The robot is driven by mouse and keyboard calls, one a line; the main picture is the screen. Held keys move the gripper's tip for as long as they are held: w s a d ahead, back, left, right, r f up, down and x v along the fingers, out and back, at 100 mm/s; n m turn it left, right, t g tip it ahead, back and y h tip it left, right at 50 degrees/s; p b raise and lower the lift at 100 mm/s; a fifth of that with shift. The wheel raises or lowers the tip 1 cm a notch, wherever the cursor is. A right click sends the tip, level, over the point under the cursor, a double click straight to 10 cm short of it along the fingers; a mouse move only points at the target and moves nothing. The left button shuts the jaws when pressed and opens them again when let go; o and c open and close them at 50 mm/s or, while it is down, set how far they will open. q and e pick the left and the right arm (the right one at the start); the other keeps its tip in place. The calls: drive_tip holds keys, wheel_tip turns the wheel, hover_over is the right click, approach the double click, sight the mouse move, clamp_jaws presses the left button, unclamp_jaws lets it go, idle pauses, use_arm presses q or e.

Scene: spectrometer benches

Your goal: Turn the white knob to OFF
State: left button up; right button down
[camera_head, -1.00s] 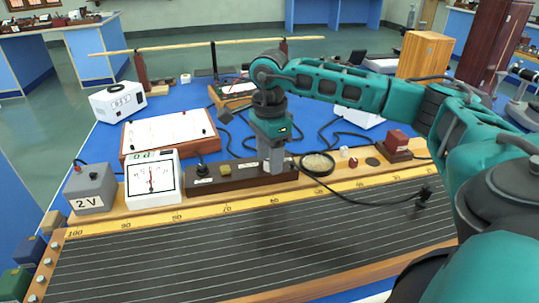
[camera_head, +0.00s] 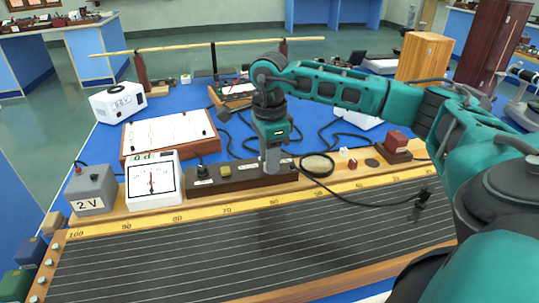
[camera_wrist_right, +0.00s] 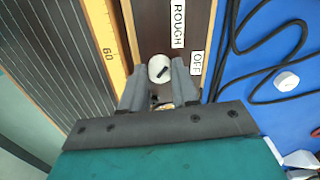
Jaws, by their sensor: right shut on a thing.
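The white knob (camera_wrist_right: 159,68) shows in the right wrist view, round with a dark pointer mark, between the fingertips of my right gripper (camera_wrist_right: 160,78). The gripper is shut on it. OFF (camera_wrist_right: 196,62) and ROUGH (camera_wrist_right: 177,22) labels lie beside the knob on the brown control box (camera_wrist_right: 150,30). The mark slants toward the OFF label's side. In the head view my right gripper (camera_head: 270,168) points down at the right end of the long brown box (camera_head: 230,177), hiding the knob. My left gripper is not in view.
A meter (camera_head: 153,179) and a grey 2 V box (camera_head: 92,190) stand left of the brown box. A round dish (camera_head: 317,164) and a red box (camera_head: 396,141) stand to its right. Black cables lie on the blue table behind.

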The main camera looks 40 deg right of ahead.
drive_tip(key=m, duration=0.2)
drive_tip(key=shift+r+m+p, duration=0.1)
drive_tip(key=shift+m+p, duration=0.25)
drive_tip(key=shift+m, duration=0.05)
drive_tip(key=m, duration=0.2)
drive_tip(key=shift+m+p, duration=0.3)
drive_tip(key=shift+p, duration=0.05)
drive_tip(key=m, duration=0.3)
drive_tip(key=shift+p, duration=0.35)
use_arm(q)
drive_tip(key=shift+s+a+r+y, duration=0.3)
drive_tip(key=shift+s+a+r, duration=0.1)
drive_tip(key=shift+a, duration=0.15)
use_arm(e)
drive_tip(key=shift+m, duration=0.8)
drive_tip(key=c, duration=0.8)
unclamp_jaws()
drive_tip(key=shift+c, duration=0.2)
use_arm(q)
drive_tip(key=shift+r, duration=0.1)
